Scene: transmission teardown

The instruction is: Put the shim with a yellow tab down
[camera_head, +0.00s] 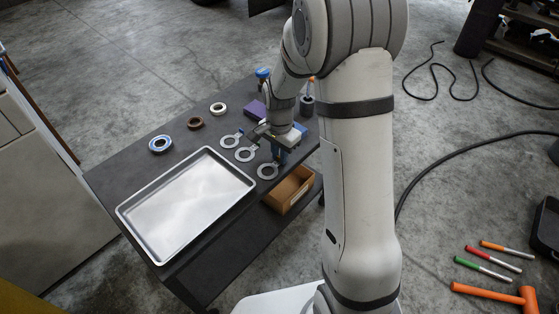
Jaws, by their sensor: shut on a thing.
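My gripper (279,158) points down over the right part of the dark table, just right of the flat grey ring-shaped shims. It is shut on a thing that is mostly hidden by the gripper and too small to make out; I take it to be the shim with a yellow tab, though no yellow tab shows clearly. Three grey shims with tabs lie in a slanting row: the far shim (231,141), the middle shim (245,155) and the near shim (267,171). I cannot tell their tab colours.
An empty metal tray (137,231) fills the table's near left part. A blue-edged ring (160,144), a brown ring (195,123) and a white ring (218,108) lie behind it. A purple block (254,109) stands near my arm.

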